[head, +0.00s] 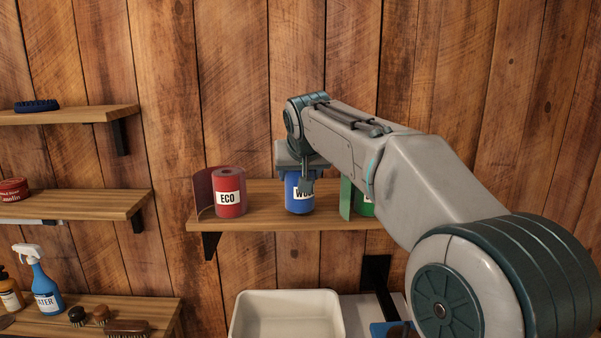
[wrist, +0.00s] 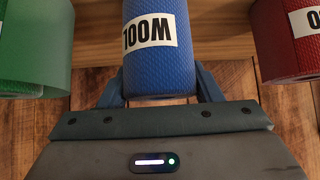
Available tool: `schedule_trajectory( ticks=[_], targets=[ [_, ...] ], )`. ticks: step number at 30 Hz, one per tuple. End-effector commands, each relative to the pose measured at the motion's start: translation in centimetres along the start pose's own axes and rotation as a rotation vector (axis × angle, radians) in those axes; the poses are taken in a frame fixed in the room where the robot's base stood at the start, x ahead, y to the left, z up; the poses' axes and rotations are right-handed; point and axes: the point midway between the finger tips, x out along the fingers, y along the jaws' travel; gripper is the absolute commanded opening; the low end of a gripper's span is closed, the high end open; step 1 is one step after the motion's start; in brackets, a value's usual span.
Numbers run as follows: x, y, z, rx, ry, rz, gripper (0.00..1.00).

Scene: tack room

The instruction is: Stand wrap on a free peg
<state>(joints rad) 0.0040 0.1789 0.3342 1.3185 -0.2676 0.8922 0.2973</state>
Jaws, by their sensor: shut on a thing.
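A blue wrap roll labelled WOOL (head: 299,204) is upright at the middle of the wooden wall shelf (head: 262,224). My gripper (head: 301,184) is shut on it from above, partly hiding its top in the head view. In the wrist view the blue roll (wrist: 157,70) sits between the two fingers (wrist: 157,88). I cannot tell whether its base touches the shelf. A green roll (head: 346,199) is to the right, mostly hidden by my arm. No peg shows.
A white bin (head: 287,316) is below the shelf. Shelves on the left hold a blue brush (head: 37,106), a red tin (head: 13,190), a blue spray bottle (head: 43,285) and several brushes. Small gaps separate the blue roll from its neighbours.

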Motion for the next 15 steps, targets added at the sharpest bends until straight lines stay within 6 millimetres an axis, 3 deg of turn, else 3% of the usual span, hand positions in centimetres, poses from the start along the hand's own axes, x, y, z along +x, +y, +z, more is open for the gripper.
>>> schedule_trajectory(
  ticks=[15],
  targets=[
    [0.75,-0.01,0.76,0.000,0.001,0.000,0.34]
  ],
)
